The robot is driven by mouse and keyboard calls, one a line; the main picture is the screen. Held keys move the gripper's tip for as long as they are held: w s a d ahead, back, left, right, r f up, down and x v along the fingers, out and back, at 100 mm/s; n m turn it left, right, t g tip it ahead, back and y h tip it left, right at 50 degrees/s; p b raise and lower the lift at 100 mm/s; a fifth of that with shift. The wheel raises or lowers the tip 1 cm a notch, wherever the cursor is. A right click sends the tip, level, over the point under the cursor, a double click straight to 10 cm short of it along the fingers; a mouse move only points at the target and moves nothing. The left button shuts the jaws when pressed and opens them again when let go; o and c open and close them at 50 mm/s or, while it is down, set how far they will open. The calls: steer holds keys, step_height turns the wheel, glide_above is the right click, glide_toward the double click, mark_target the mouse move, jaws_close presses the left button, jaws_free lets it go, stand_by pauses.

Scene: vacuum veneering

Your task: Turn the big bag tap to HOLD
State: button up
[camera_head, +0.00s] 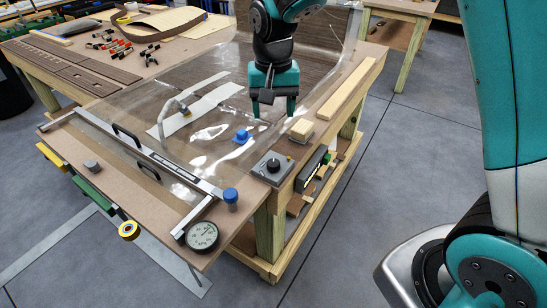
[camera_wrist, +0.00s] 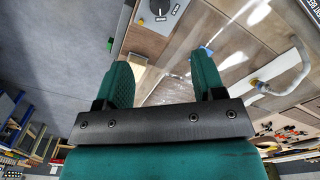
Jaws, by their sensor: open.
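A grey box with a round black knob (camera_head: 273,165) sits at the near right corner of the bench; I take it to be the big bag tap. Its label is too small to read. The black knob also shows at the top of the wrist view (camera_wrist: 159,8). My gripper (camera_head: 274,108) is open and empty, pointing down over the clear bag, behind the knob box and apart from it. Its two fingers show apart in the wrist view (camera_wrist: 160,72). The clear bag (camera_head: 215,100) covers much of the bench.
A blue fitting (camera_head: 241,137) stands on the bag. A blue-capped cylinder (camera_head: 230,198) and a round gauge (camera_head: 202,236) are at the front. A long metal bar (camera_head: 150,158) crosses the bag's edge. A wood block (camera_head: 301,128) lies right of the bag. Floor is clear to the right.

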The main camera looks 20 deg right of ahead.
mark_target(274, 162)
step_height(274, 162, down, 16)
steer(key=shift+r+p, duration=0.15)
steer(key=shift+p, duration=1.05)
steer(key=shift+c, duration=0.3)
steer(key=c, duration=0.9)
